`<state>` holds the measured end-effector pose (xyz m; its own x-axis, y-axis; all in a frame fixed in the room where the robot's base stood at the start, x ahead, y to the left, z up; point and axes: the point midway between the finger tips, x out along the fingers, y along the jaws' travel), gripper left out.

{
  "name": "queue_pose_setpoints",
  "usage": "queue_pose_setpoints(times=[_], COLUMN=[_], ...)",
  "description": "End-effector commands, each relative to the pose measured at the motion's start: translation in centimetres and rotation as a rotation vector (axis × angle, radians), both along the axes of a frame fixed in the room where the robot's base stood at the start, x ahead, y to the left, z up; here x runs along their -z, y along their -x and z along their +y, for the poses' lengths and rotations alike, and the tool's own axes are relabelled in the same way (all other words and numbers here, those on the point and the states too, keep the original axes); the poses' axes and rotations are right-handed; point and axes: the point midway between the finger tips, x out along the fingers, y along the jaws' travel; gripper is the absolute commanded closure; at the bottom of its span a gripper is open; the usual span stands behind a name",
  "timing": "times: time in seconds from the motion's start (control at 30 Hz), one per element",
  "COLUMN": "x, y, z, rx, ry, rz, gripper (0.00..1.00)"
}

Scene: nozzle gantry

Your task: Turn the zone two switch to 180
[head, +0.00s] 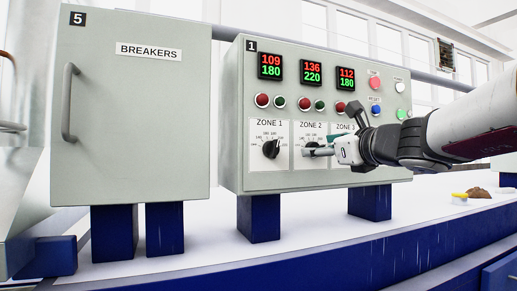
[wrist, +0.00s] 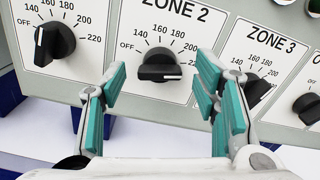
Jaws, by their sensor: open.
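The zone two switch (wrist: 160,66) is a black rotary knob under the "ZONE 2" label, with marks from OFF through 140, 160, 180 and 200 to 220. Its grip bar lies nearly level across the dial; I cannot tell surely which mark it points at. My gripper (wrist: 162,80) is open, with teal-padded fingers left and right of the knob, and no contact is clear. In the head view, my gripper (head: 318,150) is in front of the zone two plate and partly hides the switch. The zone two display (head: 311,73) reads red 136 over green 220.
The zone one knob (wrist: 54,42) is left of my fingers. The zone three knob (wrist: 258,88) is close to the right finger, partly hidden. Indicator lights (head: 304,104) sit above the switches. The breakers cabinet (head: 139,120) with its handle stands at left.

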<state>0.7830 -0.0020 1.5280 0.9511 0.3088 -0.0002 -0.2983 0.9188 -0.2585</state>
Motion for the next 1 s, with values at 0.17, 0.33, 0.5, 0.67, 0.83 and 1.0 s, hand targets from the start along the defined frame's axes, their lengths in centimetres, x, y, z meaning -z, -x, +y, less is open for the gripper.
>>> queue_pose_setpoints(times=[0.17, 0.33, 0.5, 0.67, 0.83, 1.0], x=[0.00, 0.00, 0.01, 0.02, 0.02, 0.08], y=[-0.99, -1.11, -1.08, -1.07, -1.07, -1.11], z=[0.33, 0.37, 0.36, 0.36, 0.36, 0.39], rx=[0.000, 0.000, 0.000, 0.000, 0.000, 0.000], ry=[0.000, 0.000, 0.000, 0.000, 0.003, 0.032], rz=[0.000, 0.000, 0.000, 0.000, -0.001, -0.011], gripper=[0.44, 0.44, 0.58, 0.93, 0.93, 0.93])
